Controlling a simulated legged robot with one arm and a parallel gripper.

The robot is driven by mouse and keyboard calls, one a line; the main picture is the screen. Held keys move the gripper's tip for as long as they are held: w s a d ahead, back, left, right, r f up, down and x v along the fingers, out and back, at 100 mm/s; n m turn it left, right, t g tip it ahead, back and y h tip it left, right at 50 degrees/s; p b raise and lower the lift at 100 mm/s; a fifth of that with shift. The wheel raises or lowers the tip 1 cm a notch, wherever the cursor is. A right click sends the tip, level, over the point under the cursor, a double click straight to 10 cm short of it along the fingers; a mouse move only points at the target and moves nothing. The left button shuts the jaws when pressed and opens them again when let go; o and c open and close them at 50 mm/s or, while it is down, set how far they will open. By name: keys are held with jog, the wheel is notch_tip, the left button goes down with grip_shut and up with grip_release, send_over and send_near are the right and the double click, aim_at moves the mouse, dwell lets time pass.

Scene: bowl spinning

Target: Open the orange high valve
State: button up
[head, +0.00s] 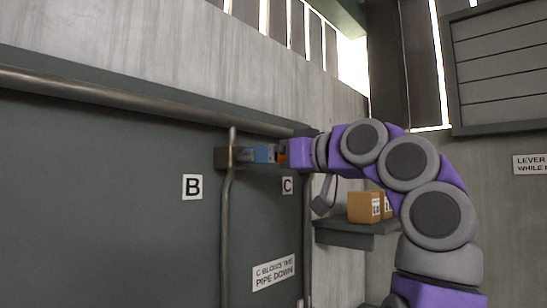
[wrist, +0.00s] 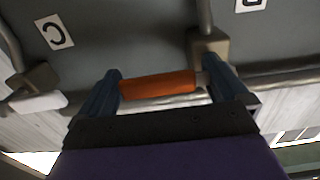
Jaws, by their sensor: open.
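The orange high valve handle (wrist: 158,84) is a short bar in the wrist view. It lies crosswise between the two blue fingers of my gripper (wrist: 168,76). The fingers are open, one at each end of the bar; whether they touch it, I cannot tell. The handle's right end runs toward a grey-brown valve body (wrist: 208,46) on a pipe. In the head view my gripper (head: 264,153) is at the wall between labels B and C, near the valve body (head: 222,157). Only a sliver of orange (head: 281,156) shows there; the rest is hidden.
A dark wall panel carries vertical pipes (head: 227,215) and a long horizontal pipe (head: 120,97) above. A grey lever (head: 322,198) hangs right of label C (head: 287,185). A shelf (head: 350,229) with cardboard boxes (head: 364,207) stands close behind my arm.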

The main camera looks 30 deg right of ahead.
jog(key=shift+d, duration=0.45)
jog(key=shift+c, duration=1.2)
jog(key=shift+a, duration=0.35)
jog(key=c, duration=0.5)
jog(key=shift+d, duration=0.1)
jog(key=c, duration=0.6)
jog(key=shift+f+m+b, duration=0.5)
jog(key=shift+m+b, duration=0.05)
jog(key=shift+m, duration=0.25)
jog(key=shift+s+f+m, duration=0.15)
jog(key=shift+m, duration=0.15)
